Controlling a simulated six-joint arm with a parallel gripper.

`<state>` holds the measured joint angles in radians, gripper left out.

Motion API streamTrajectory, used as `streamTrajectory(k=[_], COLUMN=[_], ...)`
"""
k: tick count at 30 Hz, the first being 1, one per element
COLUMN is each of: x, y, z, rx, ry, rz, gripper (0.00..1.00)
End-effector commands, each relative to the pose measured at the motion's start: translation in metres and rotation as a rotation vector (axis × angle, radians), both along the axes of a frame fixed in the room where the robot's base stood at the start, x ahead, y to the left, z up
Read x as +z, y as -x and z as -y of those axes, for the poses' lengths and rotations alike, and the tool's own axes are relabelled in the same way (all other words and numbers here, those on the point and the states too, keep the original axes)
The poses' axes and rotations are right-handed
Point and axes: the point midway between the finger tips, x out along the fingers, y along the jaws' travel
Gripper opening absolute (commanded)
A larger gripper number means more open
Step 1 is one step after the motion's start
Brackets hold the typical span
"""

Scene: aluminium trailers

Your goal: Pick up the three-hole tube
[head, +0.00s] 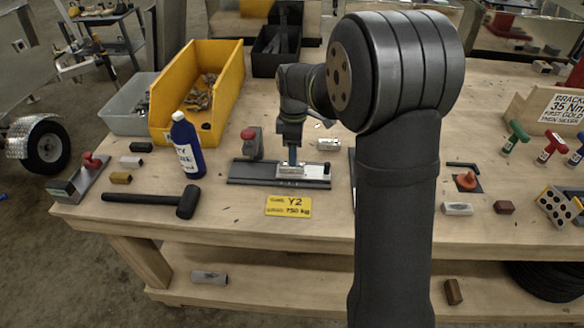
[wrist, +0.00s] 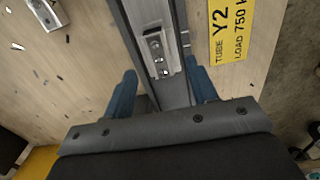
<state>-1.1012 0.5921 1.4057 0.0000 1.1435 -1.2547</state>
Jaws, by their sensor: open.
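A silver aluminium tube (wrist: 153,44) with a row of what look like three holes lies along a dark channel-shaped fixture (wrist: 176,92) in the wrist view. In the head view the tube (head: 312,171) lies on the fixture (head: 248,180) near the bench front. My gripper (wrist: 160,70) is open, its blue fingers on either side of the channel and apart from each other. In the head view my gripper (head: 292,158) points down over the fixture. Whether the fingers touch anything cannot be told. A second silver tube (head: 328,144) lies behind, also at the wrist view's upper left (wrist: 48,13).
A yellow Y2 card (head: 288,206) lies in front of the fixture. A red-knobbed grey block (head: 251,144) stands at its left rear. A blue bottle (head: 187,145), a black mallet (head: 150,199) and a yellow bin (head: 214,85) are left. My arm hides bench space right of the fixture.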

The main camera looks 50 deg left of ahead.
Motion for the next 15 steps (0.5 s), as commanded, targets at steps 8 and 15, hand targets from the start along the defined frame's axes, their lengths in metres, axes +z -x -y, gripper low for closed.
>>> streamTrajectory(k=[8,15], x=[-0.04,-0.048], y=[0.002,0.002], z=[-0.005,-0.005], rx=[0.0,0.0], ry=[0.002,0.001], rz=[-0.001,-0.001], gripper=[0.53,0.53])
